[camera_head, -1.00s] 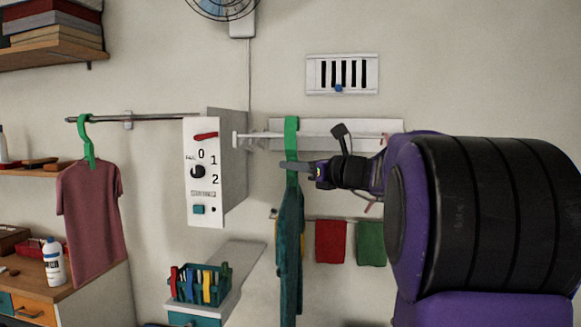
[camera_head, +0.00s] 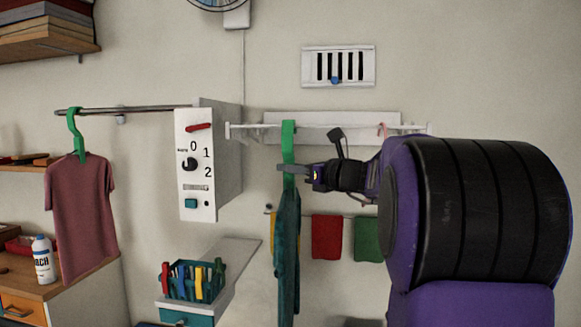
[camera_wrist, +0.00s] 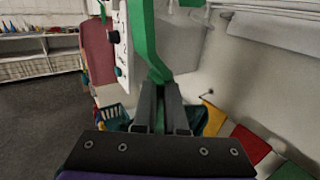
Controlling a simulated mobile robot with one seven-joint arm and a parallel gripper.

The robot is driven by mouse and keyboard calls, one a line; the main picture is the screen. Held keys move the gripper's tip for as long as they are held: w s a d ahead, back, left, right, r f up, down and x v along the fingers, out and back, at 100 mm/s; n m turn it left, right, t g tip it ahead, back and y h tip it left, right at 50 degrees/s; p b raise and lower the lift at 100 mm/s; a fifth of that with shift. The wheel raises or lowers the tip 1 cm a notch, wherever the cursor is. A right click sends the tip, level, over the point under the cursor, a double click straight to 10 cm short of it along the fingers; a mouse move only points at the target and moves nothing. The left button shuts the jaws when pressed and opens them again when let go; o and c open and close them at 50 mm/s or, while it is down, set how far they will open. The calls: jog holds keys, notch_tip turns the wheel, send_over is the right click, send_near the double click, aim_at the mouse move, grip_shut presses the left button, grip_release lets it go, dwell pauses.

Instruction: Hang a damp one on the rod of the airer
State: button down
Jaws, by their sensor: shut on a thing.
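My gripper (camera_head: 292,169) is shut on a green hanger (camera_head: 288,150), below its hook. A dark teal garment (camera_head: 287,250) hangs from this hanger, under my gripper. In the wrist view the hanger (camera_wrist: 143,35) rises from between my fingers (camera_wrist: 164,105). The white wall airer (camera_head: 330,118) has a thin rod (camera_head: 258,130) along its front. In the head view the hook's top overlaps the rod near its left part; I cannot tell whether it touches the rod or is in front of it.
A white control box (camera_head: 197,165) with a dial stands left of the airer. A pink shirt (camera_head: 82,215) hangs on a metal rail (camera_head: 150,108) further left. Red (camera_head: 326,237) and green (camera_head: 368,238) cloths hang on a line below. A peg basket (camera_head: 195,280) stands on a low shelf.

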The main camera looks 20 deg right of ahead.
jog(key=c, duration=0.9)
grip_release()
jog(key=shift+d, duration=0.1)
